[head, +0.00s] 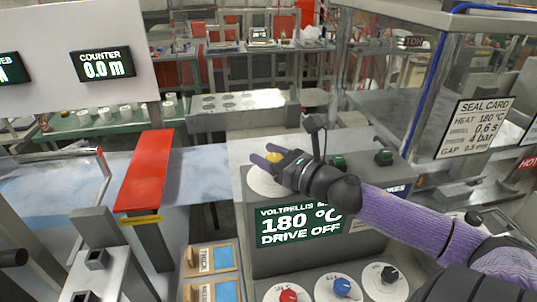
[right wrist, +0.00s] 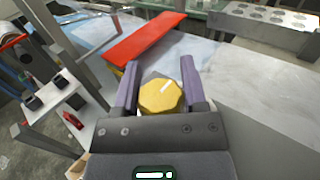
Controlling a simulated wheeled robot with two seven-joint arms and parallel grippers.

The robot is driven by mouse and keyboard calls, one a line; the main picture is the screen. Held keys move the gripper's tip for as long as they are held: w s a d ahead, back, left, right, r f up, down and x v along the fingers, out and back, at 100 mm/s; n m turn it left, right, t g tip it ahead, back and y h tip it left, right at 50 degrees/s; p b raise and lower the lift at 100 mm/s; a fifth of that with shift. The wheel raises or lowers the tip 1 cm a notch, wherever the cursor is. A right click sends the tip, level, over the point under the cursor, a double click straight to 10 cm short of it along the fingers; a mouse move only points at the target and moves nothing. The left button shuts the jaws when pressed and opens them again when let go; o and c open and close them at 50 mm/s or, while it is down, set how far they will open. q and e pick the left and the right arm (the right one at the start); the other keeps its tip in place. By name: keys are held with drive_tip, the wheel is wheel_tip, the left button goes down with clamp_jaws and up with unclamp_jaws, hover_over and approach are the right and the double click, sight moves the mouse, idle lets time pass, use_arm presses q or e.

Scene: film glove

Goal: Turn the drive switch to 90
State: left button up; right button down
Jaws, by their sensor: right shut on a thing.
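The yellow knob (head: 274,156) sits on a white round dial (head: 262,184) on top of the grey control box. The box's display (head: 300,224) reads 180 °C and DRIVE OFF. Dial markings are not readable. My left gripper is not in view.
Red (head: 289,295), blue (head: 342,287) and black (head: 389,275) knobs sit on white dials below the display. A red bar (head: 146,168) crosses the film at left. A clear-walled guard (head: 395,80) rises at right.

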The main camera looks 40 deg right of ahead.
drive_tip(key=shift+d+r+m+h+p, duration=0.1)
drive_tip(key=shift+r+m+h+p, duration=0.1)
drive_tip(key=shift+m+h+p, duration=0.75)
drive_tip(key=m+h+p, duration=0.1)
drive_tip(key=h, duration=0.2)
drive_tip(key=m+g+h+p, duration=0.1)
drive_tip(key=m+h+p, duration=0.3)
drive_tip(key=h, duration=0.1)
drive_tip(key=shift+d+h, duration=0.3)
drive_tip(key=shift+h, duration=0.05)
drive_tip(key=shift+s+d+m+g+h+p, duration=0.15)
drive_tip(key=shift+m+g+h+p, duration=0.5)
drive_tip(key=shift+m+g+h, duration=0.4)
drive_tip(key=shift+d+m+g+h+p, duration=0.1)
drive_tip(key=shift+m+g+h+p, duration=0.5)
drive_tip(key=shift+h, duration=0.65)
drive_tip(key=m+g+h, duration=0.3)
drive_tip(key=shift+s+d+f+g, duration=0.1)
drive_tip(key=shift+s+g, duration=0.1)
drive_tip(key=shift+g, duration=0.05)
drive_tip(key=m+g+h, duration=0.1)
drive_tip(key=m+g, duration=0.1)
drive_tip(key=g, duration=0.1)
drive_tip(key=shift+s+d+h, duration=0.1)
drive_tip(key=shift+h, duration=0.2)
drive_tip(key=shift+s+f+m+g+h, duration=0.15)
drive_tip(key=shift+m+g+h, duration=0.35)
drive_tip(key=shift+m+g, duration=1.05)
drive_tip(key=shift+s+d+g, duration=0.1)
drive_tip(key=shift+g, duration=0.45)
